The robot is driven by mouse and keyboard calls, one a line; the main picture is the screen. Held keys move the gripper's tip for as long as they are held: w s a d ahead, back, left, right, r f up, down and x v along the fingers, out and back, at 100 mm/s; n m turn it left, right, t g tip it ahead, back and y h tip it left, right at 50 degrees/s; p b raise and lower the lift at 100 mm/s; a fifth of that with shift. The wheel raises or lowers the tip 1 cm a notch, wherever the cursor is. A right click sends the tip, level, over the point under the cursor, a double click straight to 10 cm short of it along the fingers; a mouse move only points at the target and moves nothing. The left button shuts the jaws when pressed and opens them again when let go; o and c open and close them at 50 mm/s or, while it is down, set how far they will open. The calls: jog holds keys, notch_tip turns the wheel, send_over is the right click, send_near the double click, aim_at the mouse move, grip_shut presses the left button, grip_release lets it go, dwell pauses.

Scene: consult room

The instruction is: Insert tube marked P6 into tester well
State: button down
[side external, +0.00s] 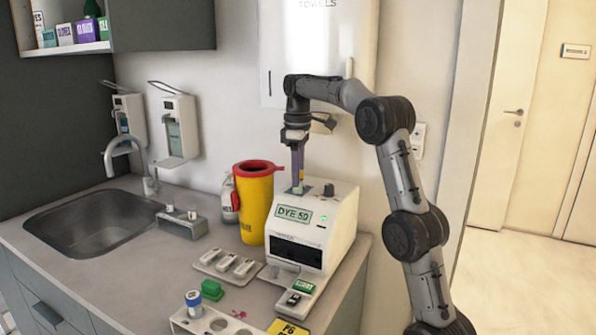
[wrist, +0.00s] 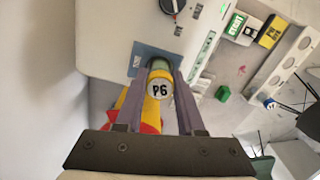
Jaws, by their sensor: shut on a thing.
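The tube marked P6 (wrist: 158,88) is between my gripper's fingers (wrist: 160,75), its round white label facing the wrist camera. My gripper also shows in the side view (side external: 297,170), shut on the tube and pointing down over the tester (side external: 318,225). The tester is a white box whose screen reads about "DYE 50". The tube's lower end is at the blue plate (wrist: 142,60) on the tester's top. The plate also shows in the side view (side external: 298,189). The well is hidden behind the tube and fingers, so I cannot tell whether the tube's end is inside it.
A yellow bin with red rim (side external: 256,200) stands close left of the tester. A knob (side external: 329,190) is on the tester's top. In front are a white tray (side external: 228,265), a green block (side external: 212,290), a white rack (side external: 205,322) with a blue-capped tube and a yellow P6 card (side external: 288,327).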

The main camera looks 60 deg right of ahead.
jog(key=shift+f, duration=0.25)
jog(key=shift+c, duration=2.2)
grip_release()
jog(key=shift+r, duration=3.75)
